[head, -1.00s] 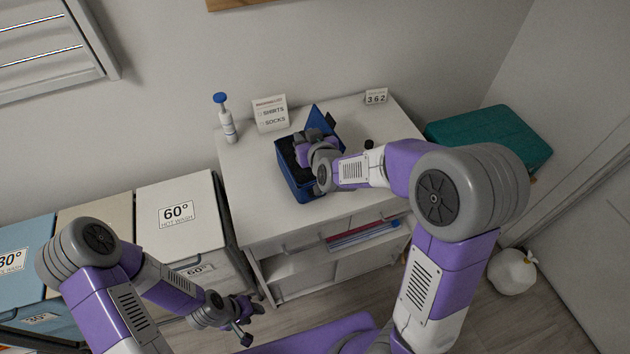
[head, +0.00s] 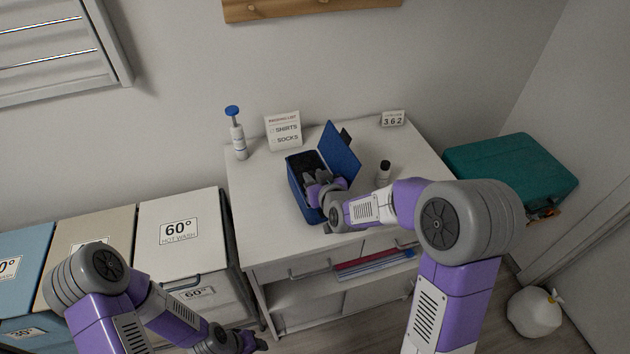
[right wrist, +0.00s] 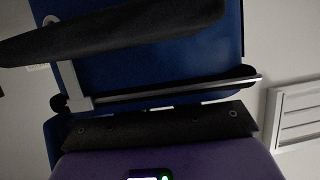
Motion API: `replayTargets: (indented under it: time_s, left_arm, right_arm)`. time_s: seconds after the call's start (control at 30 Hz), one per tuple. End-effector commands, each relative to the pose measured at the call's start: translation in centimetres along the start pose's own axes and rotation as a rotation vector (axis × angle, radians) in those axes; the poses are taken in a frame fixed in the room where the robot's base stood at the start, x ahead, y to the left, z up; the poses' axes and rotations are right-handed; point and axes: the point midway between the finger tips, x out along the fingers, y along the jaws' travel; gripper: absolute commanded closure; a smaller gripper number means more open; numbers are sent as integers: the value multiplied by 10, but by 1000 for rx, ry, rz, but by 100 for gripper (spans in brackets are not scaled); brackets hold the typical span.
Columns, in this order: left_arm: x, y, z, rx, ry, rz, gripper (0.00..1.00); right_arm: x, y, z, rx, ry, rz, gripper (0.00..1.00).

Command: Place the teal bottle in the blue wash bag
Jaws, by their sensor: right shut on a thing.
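The blue wash bag (head: 298,192) stands open on the white cabinet, its lid raised (head: 340,150) at the right. My right gripper (head: 312,178) is at the bag's dark opening. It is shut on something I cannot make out. The right wrist view shows dark gripper parts (right wrist: 160,130) close in front of a blue panel (right wrist: 150,70) that looks like the bag. No teal bottle can be made out in either view. My left gripper (head: 245,341) is low at the bottom edge, away from the cabinet; its jaws are unclear.
A white pump bottle with a blue top (head: 238,140) and a list sign (head: 283,131) stand at the cabinet's back left. A dark-capped bottle (head: 384,172) is right of the bag. A number sign (head: 393,118) stands at the back. Laundry bins (head: 180,225) flank the left.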

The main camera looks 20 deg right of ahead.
Motion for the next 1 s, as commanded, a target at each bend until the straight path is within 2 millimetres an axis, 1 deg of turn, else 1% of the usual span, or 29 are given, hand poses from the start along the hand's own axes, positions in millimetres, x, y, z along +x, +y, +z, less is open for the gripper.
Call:
replayTargets:
  time_s: [0.23,0.37,0.4,0.53,0.57,0.83,0.93,0.97,1.0]
  left_arm:
    - [0,0,0,0,0,0,57]
    - [5,-2,0,0,0,0,57]
    - [4,-2,0,0,0,0,57]
    - [4,-1,0,0,0,0,57]
    - [4,-1,0,0,0,0,57]
    - [3,-1,0,0,0,0,57]
    - [-1,0,0,0,0,0,57]
    - [-2,1,0,0,0,0,57]
    - [-2,1,0,0,0,0,57]
  right_arm:
    - [0,0,0,0,3,0,100]
    - [2,0,4,0,3,0,100]
    - [2,0,4,0,2,0,69]
    - [2,0,3,0,2,0,49]
    - [2,0,3,0,2,0,46]
    - [1,0,3,-1,2,0,46]
    - [0,0,-1,-1,1,0,46]
    - [-2,0,-2,0,2,0,46]
    - [-8,0,-2,0,3,0,46]
